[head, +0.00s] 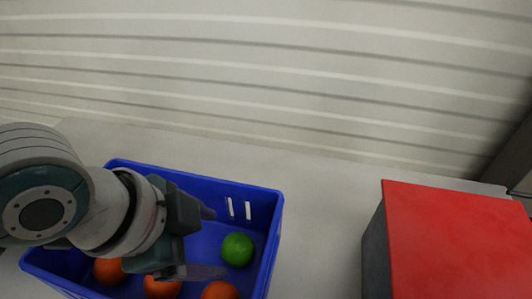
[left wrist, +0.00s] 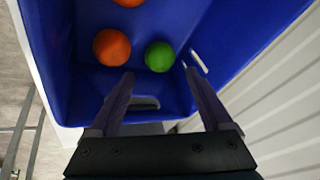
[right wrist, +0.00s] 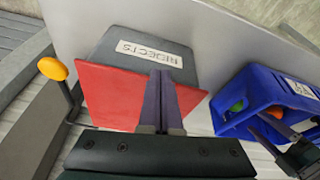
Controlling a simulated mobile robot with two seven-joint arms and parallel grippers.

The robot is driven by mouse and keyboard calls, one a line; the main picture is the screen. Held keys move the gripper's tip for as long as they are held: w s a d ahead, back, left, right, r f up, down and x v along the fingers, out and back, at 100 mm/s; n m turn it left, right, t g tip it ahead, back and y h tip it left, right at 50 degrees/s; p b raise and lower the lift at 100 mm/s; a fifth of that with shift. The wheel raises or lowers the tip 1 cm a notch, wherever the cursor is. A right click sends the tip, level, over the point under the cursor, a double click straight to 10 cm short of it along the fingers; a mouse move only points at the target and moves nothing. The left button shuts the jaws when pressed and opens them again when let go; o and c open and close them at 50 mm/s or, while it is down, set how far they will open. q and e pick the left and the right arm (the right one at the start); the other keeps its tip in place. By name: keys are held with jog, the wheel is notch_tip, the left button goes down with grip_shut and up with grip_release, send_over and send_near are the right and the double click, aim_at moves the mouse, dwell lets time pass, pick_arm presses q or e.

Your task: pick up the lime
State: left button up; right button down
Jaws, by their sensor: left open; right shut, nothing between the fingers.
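The green lime (head: 237,249) lies in the right part of a blue crate (head: 278,215), near its back right corner. In the left wrist view the lime (left wrist: 159,57) sits near the crate wall, ahead of the fingertips and between their lines. My left gripper (head: 207,243) is open and empty over the crate, left of the lime and apart from it. It also shows in the left wrist view (left wrist: 157,72). My right gripper (right wrist: 160,75) is shut and empty, in front of the red-lidded grey box in the right wrist view.
Several orange fruits lie in the crate; one orange (left wrist: 112,47) is beside the lime. A grey box (right wrist: 145,50) labelled "REJECTS" with a red lid (head: 455,240) stands to the right. Bare table lies between box and crate. A slatted wall (head: 270,80) rises behind.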

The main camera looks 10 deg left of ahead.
aim_at(231, 247)
pick_arm(q)
jog(key=shift+b+x, duration=0.3)
jog(key=shift+x, duration=0.85)
jog(key=b+x, duration=0.2)
jog(key=x, duration=0.3)
jog(key=shift+w+d+f, duration=0.1)
jog(key=shift+w+d, duration=0.05)
jog(key=shift+d, duration=0.1)
jog(key=c, duration=1.2)
jog(key=shift+o, duration=0.2)
